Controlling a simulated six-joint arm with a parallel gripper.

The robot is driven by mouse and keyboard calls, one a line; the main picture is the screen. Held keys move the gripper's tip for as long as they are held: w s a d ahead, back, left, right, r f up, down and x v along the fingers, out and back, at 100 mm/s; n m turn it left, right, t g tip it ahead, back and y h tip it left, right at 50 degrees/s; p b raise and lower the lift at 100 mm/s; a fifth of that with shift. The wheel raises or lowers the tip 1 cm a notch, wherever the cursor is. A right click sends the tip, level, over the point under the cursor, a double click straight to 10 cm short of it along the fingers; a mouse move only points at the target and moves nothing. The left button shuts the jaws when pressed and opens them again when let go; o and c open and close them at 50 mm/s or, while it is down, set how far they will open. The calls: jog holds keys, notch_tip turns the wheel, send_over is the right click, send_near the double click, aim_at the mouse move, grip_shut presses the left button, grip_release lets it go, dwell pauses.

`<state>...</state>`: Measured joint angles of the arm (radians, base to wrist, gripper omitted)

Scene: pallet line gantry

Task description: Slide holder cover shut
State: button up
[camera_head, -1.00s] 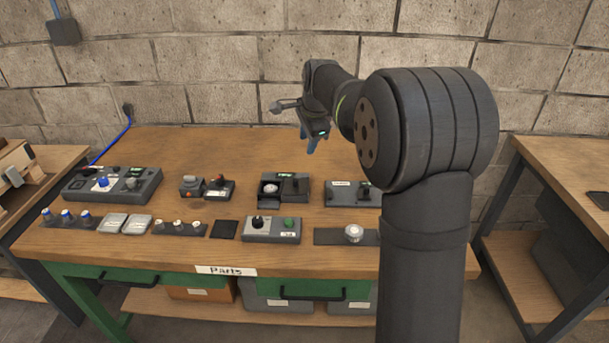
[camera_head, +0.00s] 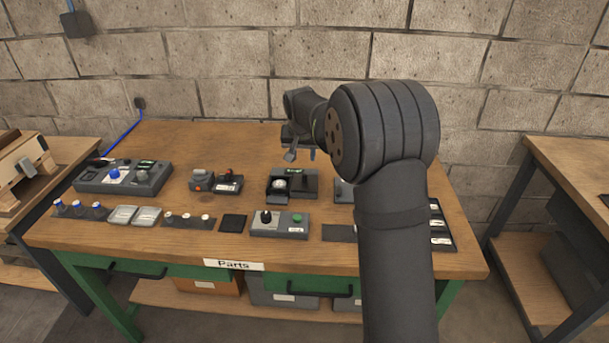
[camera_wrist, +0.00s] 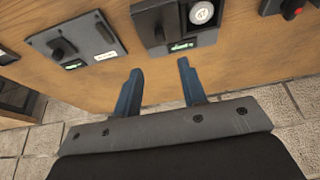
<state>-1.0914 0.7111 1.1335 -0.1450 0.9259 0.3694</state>
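The holder (camera_head: 293,186) is a dark grey box at the back middle of the bench. A pale round piece (camera_head: 279,184) shows uncovered in its left part, and the dark cover with an upright grip (camera_head: 298,180) sits to its right. In the wrist view the holder's cover (camera_wrist: 155,18) is at the top, beside the round piece (camera_wrist: 202,12). My gripper (camera_head: 303,154) is above and behind the holder. In the wrist view its blue fingers (camera_wrist: 159,66) are apart, with nothing between them.
A grey unit with a knob (camera_wrist: 75,42) stands beside the holder, partly hidden by my arm in the head view. A red-buttoned unit (camera_head: 202,180) is left. Bare wood lies behind the holder.

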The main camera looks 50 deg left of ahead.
aim_at(304, 176)
jog(key=x, duration=1.2)
jog(key=shift+f, duration=0.15)
grip_shut()
